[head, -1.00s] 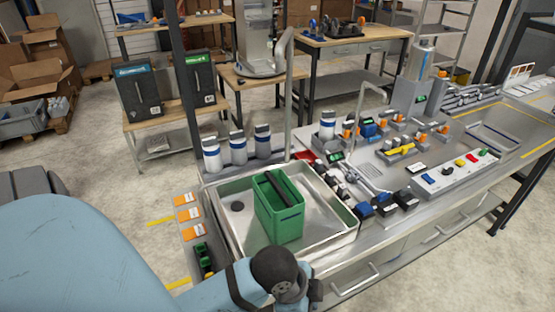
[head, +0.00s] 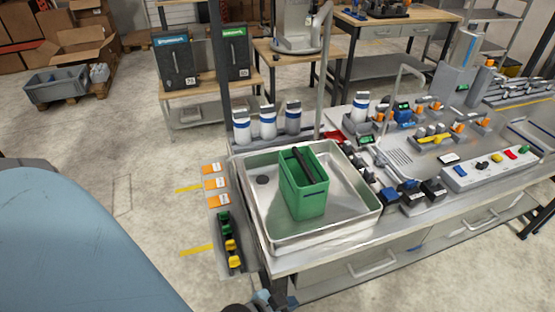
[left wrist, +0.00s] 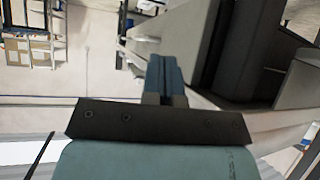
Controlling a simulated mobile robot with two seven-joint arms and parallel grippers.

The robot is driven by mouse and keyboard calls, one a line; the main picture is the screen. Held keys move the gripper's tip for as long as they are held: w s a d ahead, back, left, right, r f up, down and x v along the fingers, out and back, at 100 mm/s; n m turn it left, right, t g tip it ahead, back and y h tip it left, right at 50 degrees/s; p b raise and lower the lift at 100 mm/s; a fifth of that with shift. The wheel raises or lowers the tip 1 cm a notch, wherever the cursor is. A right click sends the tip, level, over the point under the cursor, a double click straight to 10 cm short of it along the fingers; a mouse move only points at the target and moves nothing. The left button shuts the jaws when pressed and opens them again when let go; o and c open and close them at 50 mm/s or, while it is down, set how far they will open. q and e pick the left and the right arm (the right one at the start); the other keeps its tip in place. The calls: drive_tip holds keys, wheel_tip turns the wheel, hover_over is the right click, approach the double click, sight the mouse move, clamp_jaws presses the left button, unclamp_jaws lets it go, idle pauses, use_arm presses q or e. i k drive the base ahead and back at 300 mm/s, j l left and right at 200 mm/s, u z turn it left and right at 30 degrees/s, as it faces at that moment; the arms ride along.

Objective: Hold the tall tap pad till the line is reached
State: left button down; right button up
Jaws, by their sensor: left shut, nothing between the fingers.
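No water shows. My left gripper (left wrist: 165,75) is shut and empty in the left wrist view, away from the tap. My right gripper is out of view.
White bottles with blue bands (head: 267,122) stand behind the basin. Connectors and a white strip with coloured buttons (head: 491,168) are on the counter to the right. Orange-and-white cards (head: 217,184) lie at the left edge. The floor left of the counter is mostly clear.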

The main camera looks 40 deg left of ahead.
sight(388, 194)
drive_tip(key=i+u, duration=0.25)
drive_tip(key=u, duration=0.2)
drive_tip(key=i+l+u, duration=0.1)
drive_tip(key=u, duration=0.3)
drive_tip(key=i+l, duration=0.05)
drive_tip(key=i, duration=0.05)
